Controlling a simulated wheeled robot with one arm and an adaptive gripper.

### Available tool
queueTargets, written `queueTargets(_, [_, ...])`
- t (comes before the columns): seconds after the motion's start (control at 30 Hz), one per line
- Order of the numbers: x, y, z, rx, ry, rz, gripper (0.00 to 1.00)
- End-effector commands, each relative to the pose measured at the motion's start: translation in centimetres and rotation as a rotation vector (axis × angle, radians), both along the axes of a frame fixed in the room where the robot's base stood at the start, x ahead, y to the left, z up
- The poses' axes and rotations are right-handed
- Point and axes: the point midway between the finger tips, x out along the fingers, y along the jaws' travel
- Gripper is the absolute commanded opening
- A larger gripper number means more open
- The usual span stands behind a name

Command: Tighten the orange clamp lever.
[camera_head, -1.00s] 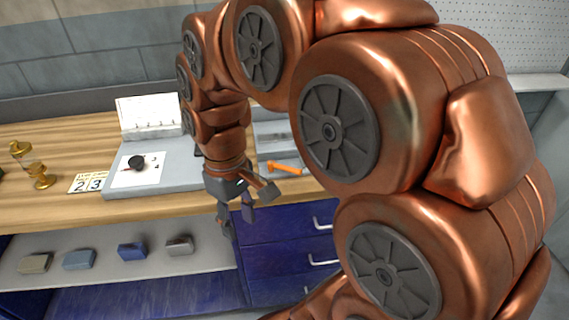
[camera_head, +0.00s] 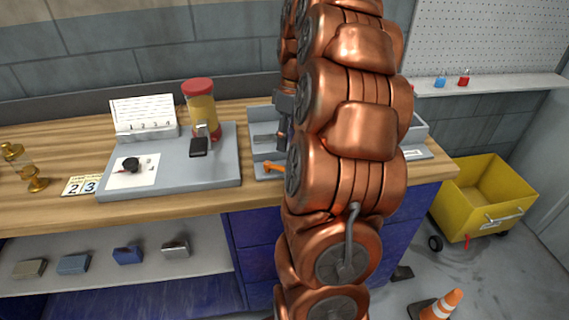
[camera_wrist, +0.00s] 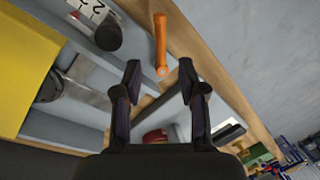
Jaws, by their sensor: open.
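The orange clamp lever (camera_head: 274,167) shows at the front of the grey tray in the head view, just left of my arm, which hides its right end. In the wrist view the lever (camera_wrist: 160,42) runs lengthwise above my gripper (camera_wrist: 160,68). Its near end with a round pivot appears between the open fingertips; I cannot tell how far apart in depth they are. My gripper is open and holds nothing. In the head view only a dark part of it shows beside the arm, above the tray.
A grey board (camera_head: 170,182) bears a red-lidded jar (camera_head: 201,105) and a black knob (camera_head: 131,164). A grey tray (camera_head: 262,118) sits behind my arm. A yellow cart (camera_head: 480,200) and a traffic cone (camera_head: 441,304) stand on the floor at right.

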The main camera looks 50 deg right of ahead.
Motion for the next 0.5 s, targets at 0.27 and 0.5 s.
queueTargets(0.27, [-0.2,0.7,-2.6,0.003,0.006,0.001,0.41])
queueTargets(0.5, [-0.2,1.2,-5.3,0.002,0.002,0.000,0.41])
